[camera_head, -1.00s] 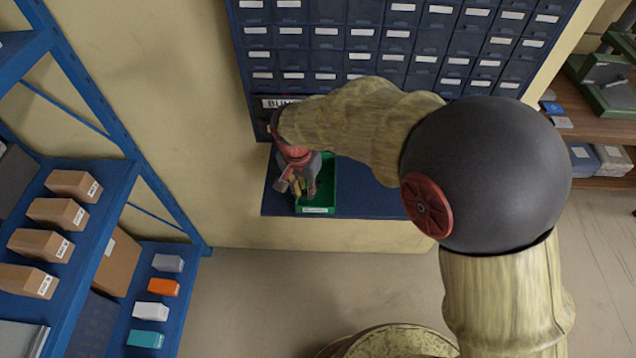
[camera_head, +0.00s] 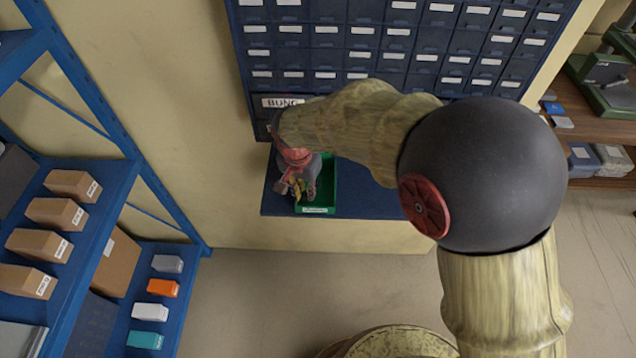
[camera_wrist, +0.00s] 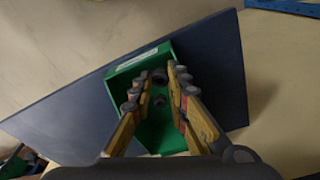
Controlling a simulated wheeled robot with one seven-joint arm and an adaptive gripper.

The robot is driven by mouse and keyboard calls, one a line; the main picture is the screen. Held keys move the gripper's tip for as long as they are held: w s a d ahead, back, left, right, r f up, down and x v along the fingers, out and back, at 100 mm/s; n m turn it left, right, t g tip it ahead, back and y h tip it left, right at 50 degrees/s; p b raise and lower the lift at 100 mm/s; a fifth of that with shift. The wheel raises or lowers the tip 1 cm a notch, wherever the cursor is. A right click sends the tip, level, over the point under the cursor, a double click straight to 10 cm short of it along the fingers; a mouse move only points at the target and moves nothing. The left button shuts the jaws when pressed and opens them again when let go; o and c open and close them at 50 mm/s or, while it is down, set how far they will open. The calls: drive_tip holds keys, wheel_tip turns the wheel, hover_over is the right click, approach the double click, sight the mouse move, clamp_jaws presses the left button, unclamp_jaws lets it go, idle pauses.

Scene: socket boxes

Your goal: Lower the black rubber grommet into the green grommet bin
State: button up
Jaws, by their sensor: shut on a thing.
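The green grommet bin (camera_head: 327,190) stands on the blue shelf below the drawer cabinet, and it fills the middle of the wrist view (camera_wrist: 126,77). My gripper (camera_head: 298,190) points down over the left part of the bin in the head view. In the wrist view my gripper (camera_wrist: 159,73) is shut on a small black grommet (camera_wrist: 159,76) between its fingertips. Another dark round piece (camera_wrist: 158,100) shows inside the bin, between the fingers. The exact height of the held grommet above the bin floor cannot be told. In the head view my gripper hides the grommet.
The blue shelf (camera_head: 375,200) is bare right of the bin. A cabinet of blue drawers (camera_head: 345,50) rises behind it. A blue rack (camera_head: 115,190) with cardboard boxes and small coloured boxes stands at left. A wooden bench (camera_head: 600,125) is at far right.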

drive_tip(key=o, duration=0.8)
drive_tip(key=shift+o, duration=0.2)
wheel_tip(320, 180, up, 12)
drive_tip(key=s, duration=0.1)
drive_tip(key=shift+s+a, duration=0.2)
drive_tip(key=shift+a, duration=0.1)
